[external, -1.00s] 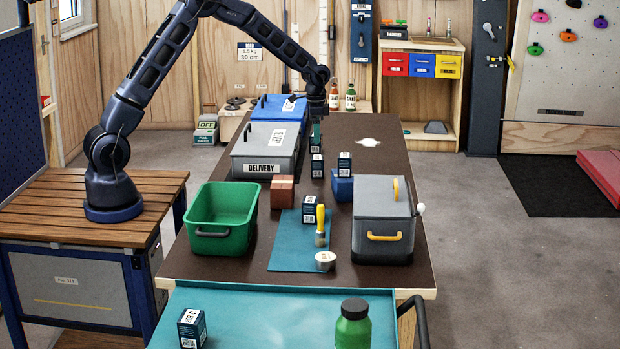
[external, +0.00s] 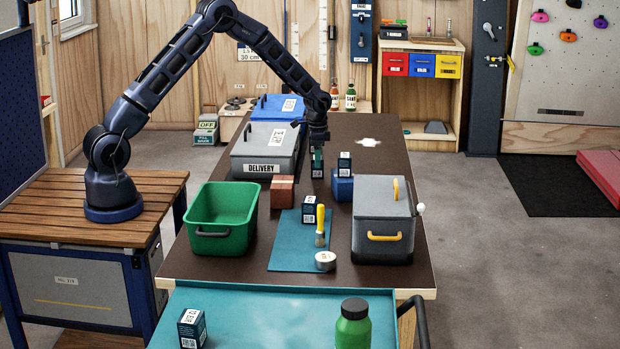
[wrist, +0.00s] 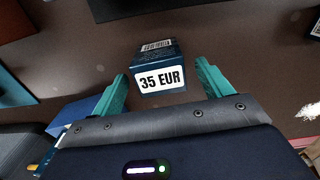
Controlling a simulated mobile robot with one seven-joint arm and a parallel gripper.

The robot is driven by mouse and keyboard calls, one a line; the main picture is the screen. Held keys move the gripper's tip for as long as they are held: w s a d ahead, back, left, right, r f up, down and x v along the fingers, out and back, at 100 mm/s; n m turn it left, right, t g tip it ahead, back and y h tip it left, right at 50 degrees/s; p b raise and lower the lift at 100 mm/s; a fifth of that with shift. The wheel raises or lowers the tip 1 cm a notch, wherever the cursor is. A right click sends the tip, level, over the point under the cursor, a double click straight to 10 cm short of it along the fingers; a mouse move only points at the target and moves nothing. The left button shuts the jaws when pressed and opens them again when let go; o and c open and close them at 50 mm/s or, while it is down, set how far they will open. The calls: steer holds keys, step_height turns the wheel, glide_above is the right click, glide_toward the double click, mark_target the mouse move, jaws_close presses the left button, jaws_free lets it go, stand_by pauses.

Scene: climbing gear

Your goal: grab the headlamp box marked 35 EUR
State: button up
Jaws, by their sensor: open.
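The headlamp box marked 35 EUR (wrist: 161,79) is small and dark blue, with a white price label facing the wrist camera. It stands on the brown table, and in the external view the box under my gripper (external: 317,172) shows only in part. My gripper (external: 317,153) is above it, pointing down. In the wrist view its teal fingers (wrist: 162,75) are open, one on each side of the box, with gaps between. I cannot tell how far down the fingertips reach beside it.
A similar box (external: 345,160) stands on a blue block (external: 342,187) close to the right. Another box (external: 309,211) is on the teal mat (external: 290,255), and one (external: 192,328) is at the front. The grey DELIVERY bin (external: 262,167) is close on the left.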

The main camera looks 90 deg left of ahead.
step_height(320, 180, down, 4)
steer(key=shift+f, duration=0.2)
steer(key=c, duration=1.1)
steer(key=shift+r, duration=0.1)
